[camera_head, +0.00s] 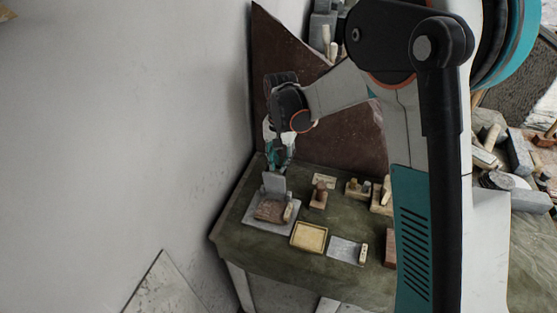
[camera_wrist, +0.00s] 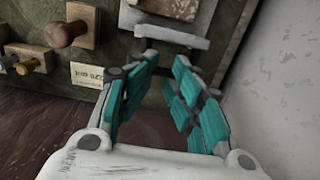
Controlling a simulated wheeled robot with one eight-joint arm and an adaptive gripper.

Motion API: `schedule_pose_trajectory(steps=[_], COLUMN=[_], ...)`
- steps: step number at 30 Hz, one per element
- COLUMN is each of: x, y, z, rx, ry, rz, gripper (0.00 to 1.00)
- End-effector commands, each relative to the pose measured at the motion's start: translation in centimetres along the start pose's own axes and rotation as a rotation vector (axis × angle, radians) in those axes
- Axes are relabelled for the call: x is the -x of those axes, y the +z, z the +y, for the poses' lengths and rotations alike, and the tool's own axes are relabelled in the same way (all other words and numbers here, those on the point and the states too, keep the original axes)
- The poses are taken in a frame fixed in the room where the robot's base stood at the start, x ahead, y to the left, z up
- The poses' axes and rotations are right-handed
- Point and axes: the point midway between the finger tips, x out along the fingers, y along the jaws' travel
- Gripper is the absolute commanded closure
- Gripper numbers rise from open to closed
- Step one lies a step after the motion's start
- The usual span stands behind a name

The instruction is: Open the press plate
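The press (camera_head: 254,219) stands at the left end of the green table, with a grey base and a brown block on it. Its light grey plate (camera_head: 274,183) stands upright at the back of the base. My gripper (camera_head: 279,160) points down just above and behind the plate's top edge. In the wrist view, the plate's grey edge (camera_wrist: 172,37) lies just beyond the teal fingertips of my gripper (camera_wrist: 165,70). The fingers are apart with nothing visible held between them. I cannot tell whether they touch the plate.
A yellow tray (camera_head: 309,237), a grey slab (camera_head: 345,249) and a wooden-knobbed stamp (camera_head: 319,196) sit right of the press. The stamp also shows in the wrist view (camera_wrist: 68,33). A white wall (camera_head: 120,130) is close on the left; a brown panel (camera_head: 335,130) stands behind.

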Motion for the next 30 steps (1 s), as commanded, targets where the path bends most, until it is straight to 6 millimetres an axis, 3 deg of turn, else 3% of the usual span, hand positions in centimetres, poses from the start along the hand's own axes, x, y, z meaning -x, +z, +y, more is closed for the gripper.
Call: schedule_pose_trajectory(steps=[5,14,30], x=[0.1,0.7,10.2], y=[0.0,0.0,0.1], z=[-0.5,-0.4,-0.5], rx=[0.004,0.004,0.005], ry=[-0.008,-0.006,-0.006], rz=[0.002,0.002,0.002], gripper=[0.37,0.37,0.37])
